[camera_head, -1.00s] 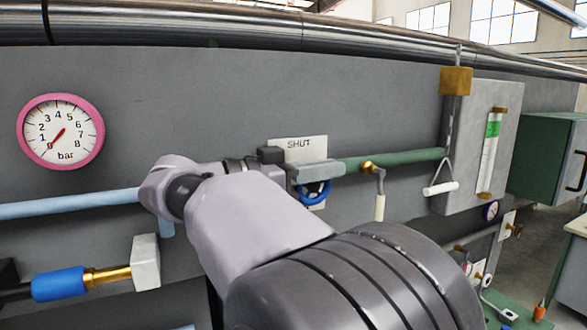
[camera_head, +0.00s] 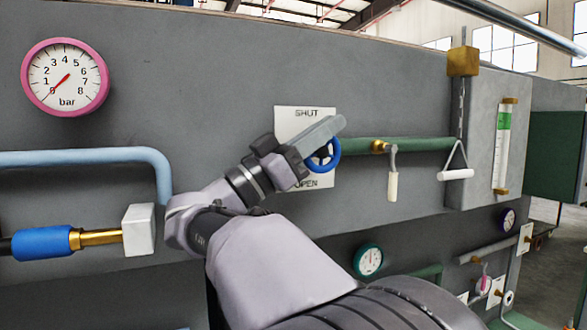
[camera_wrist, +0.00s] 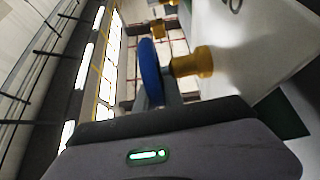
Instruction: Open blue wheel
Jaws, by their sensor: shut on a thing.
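The blue wheel (camera_head: 325,156) is small and sits on the wall panel in front of a white plate (camera_head: 290,118) marked SHUT at its top and OPEN at its bottom. My gripper (camera_head: 322,138) reaches it from the lower left, tilted up to the right, and its fingers cover part of the wheel. In the wrist view the blue wheel (camera_wrist: 150,70) appears edge-on beside a brass stem (camera_wrist: 192,62). My gripper (camera_wrist: 158,100) is shut on the wheel's rim there. The far side of the rim is hidden.
A green pipe (camera_head: 420,145) runs right from the wheel, with a white-handled brass lever (camera_head: 392,180). A pull handle (camera_head: 456,173) hangs farther right. A pink-rimmed gauge (camera_head: 65,77), a light blue pipe (camera_head: 90,157) and a blue-sleeved fitting (camera_head: 42,243) are left.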

